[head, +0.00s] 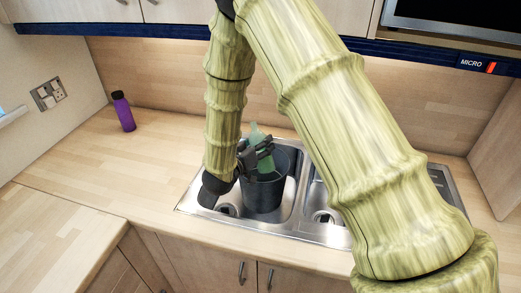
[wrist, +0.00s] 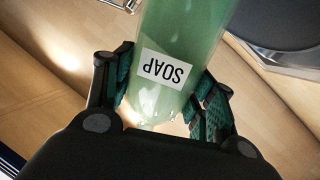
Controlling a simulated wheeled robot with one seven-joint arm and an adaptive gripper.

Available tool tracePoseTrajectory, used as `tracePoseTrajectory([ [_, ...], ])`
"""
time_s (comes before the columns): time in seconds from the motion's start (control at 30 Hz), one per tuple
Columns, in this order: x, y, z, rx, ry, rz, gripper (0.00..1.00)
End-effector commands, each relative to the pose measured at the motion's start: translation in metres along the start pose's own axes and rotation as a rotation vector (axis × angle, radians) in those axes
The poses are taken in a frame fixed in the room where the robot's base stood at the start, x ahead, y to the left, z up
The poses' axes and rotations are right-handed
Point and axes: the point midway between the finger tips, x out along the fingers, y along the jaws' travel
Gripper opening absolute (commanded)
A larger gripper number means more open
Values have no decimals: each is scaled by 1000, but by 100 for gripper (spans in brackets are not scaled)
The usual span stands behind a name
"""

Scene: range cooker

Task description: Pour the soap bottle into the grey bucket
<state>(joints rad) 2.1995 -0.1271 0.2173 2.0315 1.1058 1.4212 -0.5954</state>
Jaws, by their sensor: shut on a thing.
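The green soap bottle (head: 262,140) is held over the grey bucket (head: 264,196) in the head view. In the wrist view, the bottle (wrist: 175,45) fills the space between the fingers, and its white SOAP label (wrist: 166,69) appears upside down. My gripper (head: 256,158) is shut on the bottle, with a finger pad on each side of it in the wrist view. The bucket stands in the left sink basin. My gripper hides part of the bottle and part of the bucket's rim, and I cannot tell whether any soap is flowing.
A purple bottle (head: 123,111) stands on the wooden counter (head: 88,165) at the left. The steel sink (head: 290,226) has a second basin to the right, partly behind my arm. Overhead cupboards and a microwave (head: 462,20) hang above. The left counter is mostly clear.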

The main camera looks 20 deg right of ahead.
Motion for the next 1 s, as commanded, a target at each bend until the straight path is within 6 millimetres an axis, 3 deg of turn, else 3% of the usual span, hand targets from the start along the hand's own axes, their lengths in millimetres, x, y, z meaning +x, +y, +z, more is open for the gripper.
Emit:
tracePoseTrajectory([
  [1.0, 7, -16, -38, 390, 166, 0, 26],
])
